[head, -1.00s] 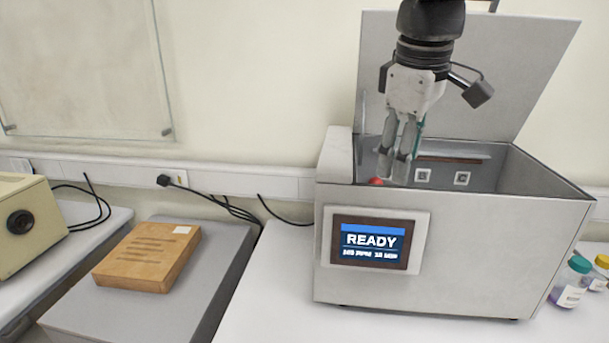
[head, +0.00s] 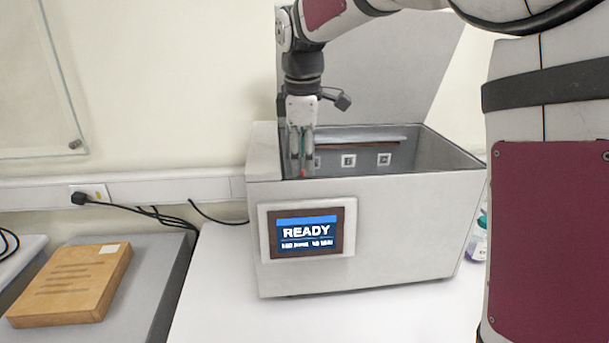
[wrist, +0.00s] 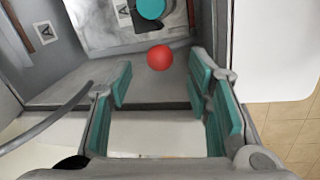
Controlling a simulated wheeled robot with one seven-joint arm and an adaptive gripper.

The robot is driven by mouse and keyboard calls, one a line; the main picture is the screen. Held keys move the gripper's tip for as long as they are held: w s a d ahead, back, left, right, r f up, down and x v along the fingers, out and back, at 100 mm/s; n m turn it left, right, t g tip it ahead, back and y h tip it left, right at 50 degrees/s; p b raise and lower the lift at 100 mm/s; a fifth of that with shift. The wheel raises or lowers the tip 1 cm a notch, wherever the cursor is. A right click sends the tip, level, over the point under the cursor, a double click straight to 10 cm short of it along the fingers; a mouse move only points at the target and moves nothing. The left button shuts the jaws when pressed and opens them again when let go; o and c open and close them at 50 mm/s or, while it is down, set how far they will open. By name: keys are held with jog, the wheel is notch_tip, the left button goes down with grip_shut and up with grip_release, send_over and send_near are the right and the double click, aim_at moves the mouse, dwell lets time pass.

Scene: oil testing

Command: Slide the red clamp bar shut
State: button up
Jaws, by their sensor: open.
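A round red knob (wrist: 160,57) shows in the wrist view, just beyond and between my fingertips; I take it as the end of the clamp bar, whose length I cannot make out. In the head view only a small red patch (head: 304,173) of it shows among my fingers, at the near left of the open grey machine (head: 370,230). My gripper (head: 301,168) points down into that left end, its teal-padded fingers (wrist: 163,85) apart and empty. In the wrist view a teal round cap (wrist: 151,8) lies past the knob, partly cut off.
The machine's lid (head: 390,75) stands open behind. Its front rim is close to my gripper. Black-and-white tags (head: 348,160) mark the inside, near a brown rail (head: 385,144). A screen (head: 306,232) reads READY. A wooden block (head: 70,285) lies left; capped bottles stand right, partly hidden.

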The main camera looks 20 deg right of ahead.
jog(key=f, duration=0.3)
jog(key=w+f, duration=0.1)
jog(key=f, duration=0.1)
jog(key=shift+d+f, duration=0.2)
jog(key=shift+f, duration=0.1)
jog(key=shift+c, duration=0.3)
grip_shut()
jog(key=shift+w, duration=0.1)
